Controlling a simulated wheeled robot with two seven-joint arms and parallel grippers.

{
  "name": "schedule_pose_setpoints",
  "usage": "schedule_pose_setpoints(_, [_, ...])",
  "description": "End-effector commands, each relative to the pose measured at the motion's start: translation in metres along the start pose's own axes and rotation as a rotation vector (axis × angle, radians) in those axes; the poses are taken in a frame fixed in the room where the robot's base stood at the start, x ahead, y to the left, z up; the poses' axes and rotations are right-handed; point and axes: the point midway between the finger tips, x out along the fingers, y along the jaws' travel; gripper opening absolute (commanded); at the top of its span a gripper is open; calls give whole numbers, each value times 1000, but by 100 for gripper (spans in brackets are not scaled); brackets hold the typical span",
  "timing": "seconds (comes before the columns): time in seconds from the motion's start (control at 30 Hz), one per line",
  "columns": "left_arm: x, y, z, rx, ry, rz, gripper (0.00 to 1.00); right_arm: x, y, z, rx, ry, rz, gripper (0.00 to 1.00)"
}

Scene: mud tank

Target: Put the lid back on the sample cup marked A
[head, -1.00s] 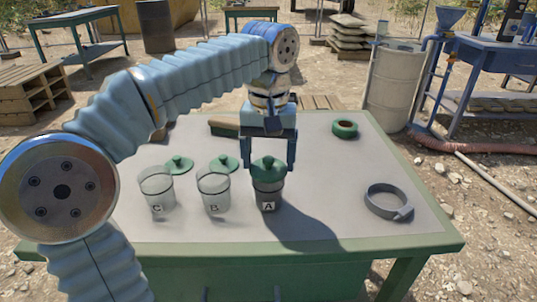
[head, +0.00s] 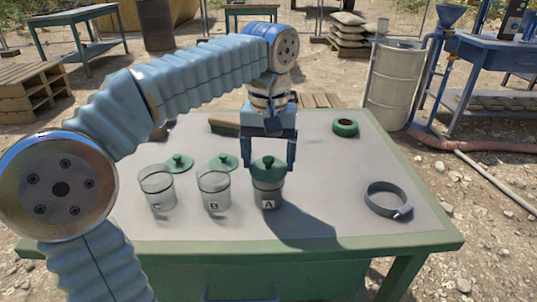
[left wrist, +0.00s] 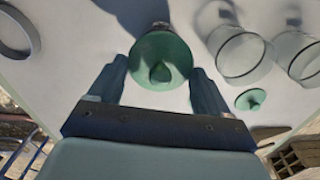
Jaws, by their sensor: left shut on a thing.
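Sample cup A (head: 268,197) stands upright on the table, a clear cup with a dark band below its top and a label A. A green knobbed lid (head: 267,167) sits level at the top of this cup; whether it is fully seated I cannot tell. My left gripper (head: 269,168) points down over cup A, with one finger on each side of the lid, shut on it. In the left wrist view the lid (left wrist: 160,60) lies between the fingers and hides most of the cup. My right gripper is not in view.
Open cups B (head: 213,190) and C (head: 157,188) stand to the left, with two green lids (head: 179,164) behind them. A grey ring clamp (head: 387,201) lies right of cup A, a green ring (head: 345,128) farther back, and a brush (head: 223,126) behind the lids. The front-right tabletop is clear.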

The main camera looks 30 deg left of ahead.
Motion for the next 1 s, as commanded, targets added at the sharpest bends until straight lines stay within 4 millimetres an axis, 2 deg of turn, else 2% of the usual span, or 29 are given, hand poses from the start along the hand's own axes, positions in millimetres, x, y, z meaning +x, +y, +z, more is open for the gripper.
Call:
schedule_pose_setpoints(0.47, [0, 0, 0, 0, 0, 0, 50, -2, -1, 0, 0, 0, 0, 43])
schedule_pose_setpoints(0.5, [0, 0, 0, 0, 0, 0, 80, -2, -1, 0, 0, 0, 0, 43])
schedule_pose_setpoints(0.63, [0, 0, 0, 0, 0, 0, 100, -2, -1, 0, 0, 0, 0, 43])
schedule_pose_setpoints(1.0, [-1, 0, 0, 0, 0, 0, 100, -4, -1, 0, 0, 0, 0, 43])
